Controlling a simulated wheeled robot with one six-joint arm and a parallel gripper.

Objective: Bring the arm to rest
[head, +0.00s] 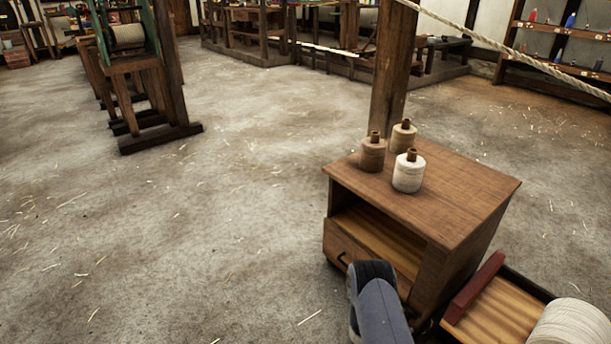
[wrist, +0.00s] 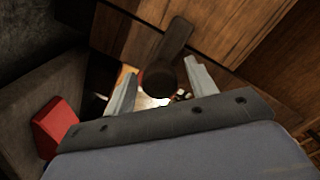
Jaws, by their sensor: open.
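My gripper (wrist: 162,88) shows in the wrist view with its two pale fingers apart. A dark rounded piece (wrist: 158,80) with a dark bar shows between and beyond the fingers; I cannot tell what it is or whether they touch it. Brown wooden panels (wrist: 215,30) lie close beyond. In the head view, my blue-grey arm link rises at the bottom, in front of the small wooden cabinet (head: 470,190). My gripper itself is hidden there.
Several things stand close: three spools on the cabinet top, two brown and one white (head: 409,173), a wooden post (head: 393,70) behind, and a red-edged wooden tray (head: 495,310) with a large white reel (head: 570,325) at lower right. The floor at left is open.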

